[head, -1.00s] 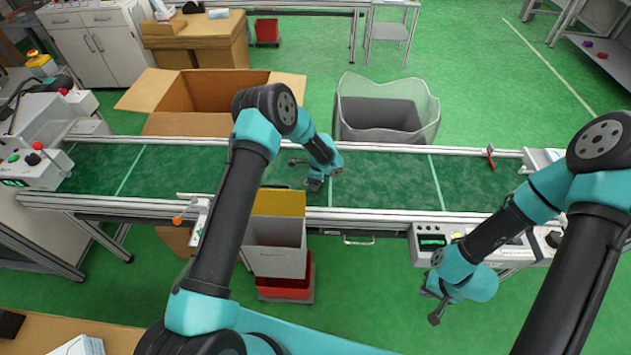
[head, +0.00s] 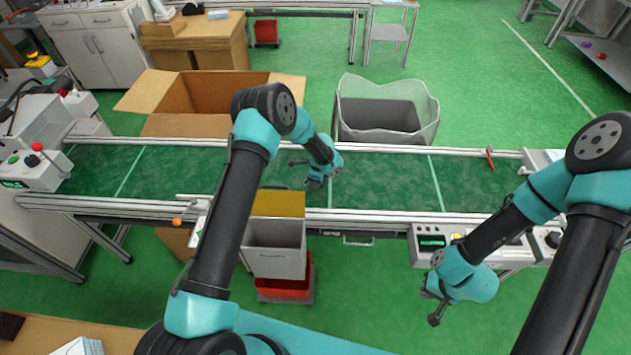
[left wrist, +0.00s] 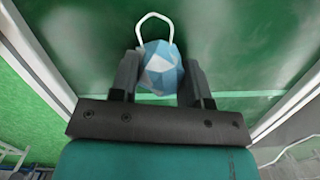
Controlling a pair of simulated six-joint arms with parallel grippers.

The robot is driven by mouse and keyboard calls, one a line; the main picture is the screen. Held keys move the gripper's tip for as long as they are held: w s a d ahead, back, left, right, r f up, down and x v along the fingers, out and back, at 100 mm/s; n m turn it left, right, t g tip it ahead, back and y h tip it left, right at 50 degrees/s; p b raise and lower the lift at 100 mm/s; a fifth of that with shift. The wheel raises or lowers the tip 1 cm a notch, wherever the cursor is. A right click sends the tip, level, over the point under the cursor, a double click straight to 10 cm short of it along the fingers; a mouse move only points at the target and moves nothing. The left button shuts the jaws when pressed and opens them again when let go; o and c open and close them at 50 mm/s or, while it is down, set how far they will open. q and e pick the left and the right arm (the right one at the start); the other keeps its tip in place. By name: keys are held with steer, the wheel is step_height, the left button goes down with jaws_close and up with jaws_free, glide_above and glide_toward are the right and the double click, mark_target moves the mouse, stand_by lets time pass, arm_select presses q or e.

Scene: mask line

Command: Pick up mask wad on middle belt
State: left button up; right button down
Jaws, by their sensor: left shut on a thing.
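A crumpled blue and white mask wad (left wrist: 162,68) with a white ear loop sits between the fingers of my left gripper (left wrist: 158,78) in the left wrist view. The gripper is shut on it, over the green belt. In the head view my left gripper (head: 310,175) is low over the middle of the green belt (head: 390,178); the wad is too small or hidden to make out there. My right gripper (head: 433,302) hangs in front of the belt at the right, away from it; its fingers are too small to judge.
Behind the belt stand an open cardboard box (head: 205,95) and a grey bin with a clear liner (head: 385,112). A white bin (head: 275,255) in a red base stands in front. Metal rails (head: 400,150) edge the belt. The belt looks clear on both sides.

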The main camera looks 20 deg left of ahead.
arm_select(q)
step_height(320, 180, up, 10)
steer(key=shift+f, duration=0.2)
steer(key=shift+s, duration=0.1)
stand_by(0.6)
